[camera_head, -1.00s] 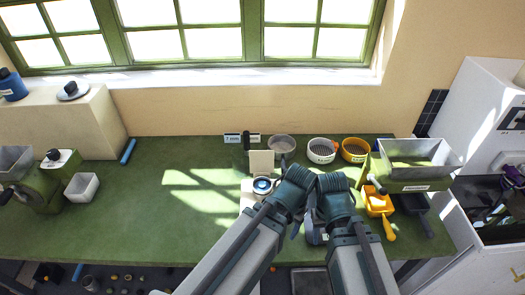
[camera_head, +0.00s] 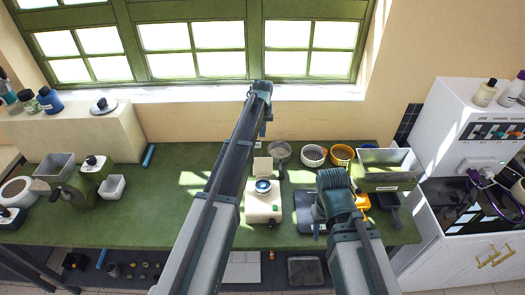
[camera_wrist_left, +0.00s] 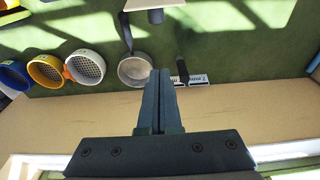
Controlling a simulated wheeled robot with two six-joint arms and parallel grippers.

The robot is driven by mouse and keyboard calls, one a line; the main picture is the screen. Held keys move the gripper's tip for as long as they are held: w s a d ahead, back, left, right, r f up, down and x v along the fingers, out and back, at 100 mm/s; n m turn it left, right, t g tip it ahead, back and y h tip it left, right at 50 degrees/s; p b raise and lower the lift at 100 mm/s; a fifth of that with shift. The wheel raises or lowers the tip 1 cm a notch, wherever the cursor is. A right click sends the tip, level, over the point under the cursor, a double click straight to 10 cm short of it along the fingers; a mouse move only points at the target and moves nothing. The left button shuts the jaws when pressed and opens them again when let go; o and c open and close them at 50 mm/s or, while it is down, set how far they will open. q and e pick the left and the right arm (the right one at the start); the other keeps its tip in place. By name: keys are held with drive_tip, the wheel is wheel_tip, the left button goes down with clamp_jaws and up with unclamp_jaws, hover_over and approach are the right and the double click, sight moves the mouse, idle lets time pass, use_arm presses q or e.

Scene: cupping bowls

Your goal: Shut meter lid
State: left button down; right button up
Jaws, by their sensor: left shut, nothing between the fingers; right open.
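The meter (camera_head: 263,209) is a cream box with a blue-ringed round cup on top, standing on the green counter in the head view. Its pale square lid (camera_head: 262,166) stands up open at the back. In the left wrist view a pale block, seemingly the lid (camera_wrist_left: 152,4), shows at the top edge. My left gripper (camera_head: 263,131) is past the lid, toward the window wall, apart from it. Its fingers (camera_wrist_left: 160,100) are shut and empty. My right gripper (camera_head: 318,213) is open, low to the right of the meter; its fingertips are partly hidden by my arm.
A grey pan (camera_head: 280,151), a white sieve bowl (camera_head: 314,155) and a yellow one (camera_head: 342,153) stand behind to the right. A green hopper machine (camera_head: 385,178) and a dark scoop (camera_head: 389,201) are farther right. The counter left of my left arm is mostly clear.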

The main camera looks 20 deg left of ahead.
sight(263, 164)
use_arm(q)
drive_tip(key=shift+f, duration=0.2)
wheel_tip(263, 164, down, 9)
drive_tip(key=s+b, duration=0.2)
drive_tip(key=b, duration=0.7)
drive_tip(key=shift+d, duration=0.4)
drive_tip(key=shift+s+r, duration=0.1)
drive_tip(key=shift+s, duration=0.15)
